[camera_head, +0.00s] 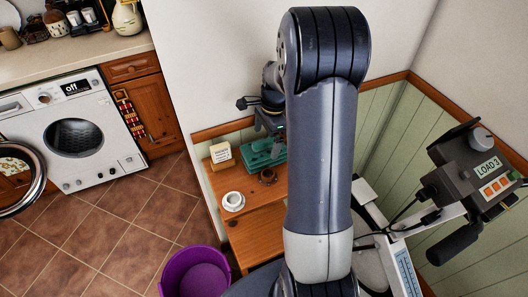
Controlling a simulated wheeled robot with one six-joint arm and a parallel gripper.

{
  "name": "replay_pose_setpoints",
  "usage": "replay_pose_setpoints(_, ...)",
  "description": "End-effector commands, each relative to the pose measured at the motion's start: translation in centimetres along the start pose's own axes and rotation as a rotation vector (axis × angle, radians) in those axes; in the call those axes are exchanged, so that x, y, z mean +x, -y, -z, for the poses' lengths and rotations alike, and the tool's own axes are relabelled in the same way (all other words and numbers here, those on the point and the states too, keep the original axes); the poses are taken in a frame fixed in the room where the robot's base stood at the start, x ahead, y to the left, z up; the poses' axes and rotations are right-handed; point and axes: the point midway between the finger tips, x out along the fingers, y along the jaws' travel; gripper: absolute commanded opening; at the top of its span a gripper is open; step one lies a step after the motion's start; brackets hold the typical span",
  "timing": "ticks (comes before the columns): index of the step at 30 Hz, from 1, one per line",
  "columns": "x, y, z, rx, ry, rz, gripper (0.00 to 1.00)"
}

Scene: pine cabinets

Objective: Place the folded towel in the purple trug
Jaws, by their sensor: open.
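A teal-green item that looks like the folded towel (252,158) lies on the upper level of a wooden stand (252,214) by the wall. My gripper (275,137) is open, above or at the back right of the green item, and partly hides it. I cannot tell whether they touch. The purple trug (196,281) stands on the floor at the bottom, in front of the stand. It looks empty, and its near part is cut off by the frame. My arm hides the right side of the stand.
Tiled floor (120,215) between is clear.

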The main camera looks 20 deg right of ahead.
Motion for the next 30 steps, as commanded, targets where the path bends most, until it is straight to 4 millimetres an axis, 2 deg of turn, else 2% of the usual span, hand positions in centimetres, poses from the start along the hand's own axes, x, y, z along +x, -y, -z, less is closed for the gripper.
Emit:
replay_pose_setpoints(9,4.2,0.1,-0.3,0.0,0.001,-0.004,1.0)
replay_pose_setpoints(18,4.7,0.1,-0.3,0.0,0.0,-0.002,1.0)
replay_pose_setpoints(30,4.7,0.1,-0.3,0.0,0.0,-0.002,0.67)
